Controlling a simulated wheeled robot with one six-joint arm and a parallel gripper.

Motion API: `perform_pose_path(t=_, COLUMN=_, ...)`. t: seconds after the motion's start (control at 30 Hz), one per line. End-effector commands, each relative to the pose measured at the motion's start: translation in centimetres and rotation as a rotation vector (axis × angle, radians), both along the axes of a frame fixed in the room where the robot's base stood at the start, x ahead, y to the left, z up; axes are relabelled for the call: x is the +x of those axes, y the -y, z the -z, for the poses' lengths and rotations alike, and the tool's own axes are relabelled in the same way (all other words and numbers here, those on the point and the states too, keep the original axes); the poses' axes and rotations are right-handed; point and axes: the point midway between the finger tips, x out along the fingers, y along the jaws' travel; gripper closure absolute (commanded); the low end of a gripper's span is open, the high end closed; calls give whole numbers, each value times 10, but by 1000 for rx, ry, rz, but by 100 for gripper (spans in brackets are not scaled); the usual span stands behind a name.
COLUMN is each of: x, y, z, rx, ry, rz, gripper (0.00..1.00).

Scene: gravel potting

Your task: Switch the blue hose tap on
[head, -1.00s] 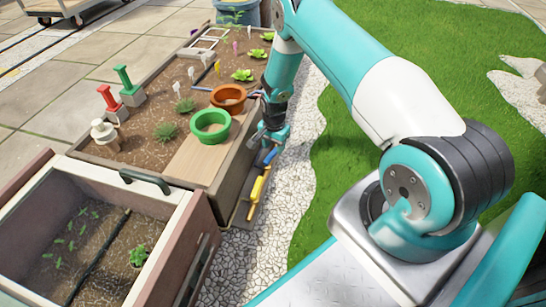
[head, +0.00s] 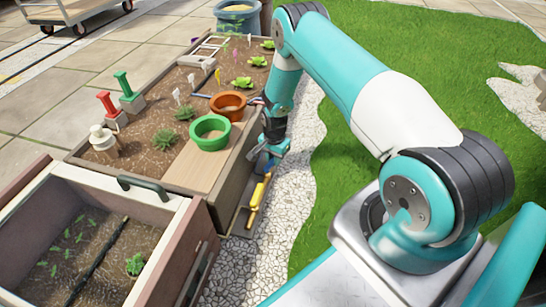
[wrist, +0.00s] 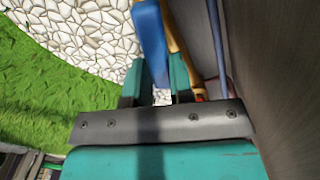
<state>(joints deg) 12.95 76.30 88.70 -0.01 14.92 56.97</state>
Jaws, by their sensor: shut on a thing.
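A blue bar-shaped handle (wrist: 150,35) lies between the fingertips of my gripper (wrist: 157,75) in the wrist view. My gripper is shut on it. In the head view my gripper (head: 270,150) is low beside the right wall of the planting bed, with the blue handle (head: 262,165) just under it. The rest of the blue piece is hidden by the gripper, so I cannot tell its full shape or whether it is the hose tap.
The bed's wooden wall (wrist: 275,60) stands close on one side of the gripper, with a thin bluish pipe (wrist: 217,45) along it. White gravel (head: 283,195) and grass (head: 400,50) lie clear to the right.

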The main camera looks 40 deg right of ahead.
Motion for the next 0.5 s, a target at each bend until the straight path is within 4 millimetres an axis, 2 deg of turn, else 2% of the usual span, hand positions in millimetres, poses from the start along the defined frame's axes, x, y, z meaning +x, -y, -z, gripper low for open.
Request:
perform_pose_path(t=0.13, x=-5, y=1, z=-2, rx=0, ry=-3, rz=81, gripper=100)
perform_pose_path(t=0.37, x=-6, y=2, z=0, rx=0, ry=-4, rz=87, gripper=100)
perform_pose_path(t=0.4, x=-6, y=2, z=0, rx=0, ry=-5, rz=86, gripper=75)
perform_pose_path(t=0.5, x=-5, y=2, z=0, rx=0, ry=-4, rz=86, gripper=53)
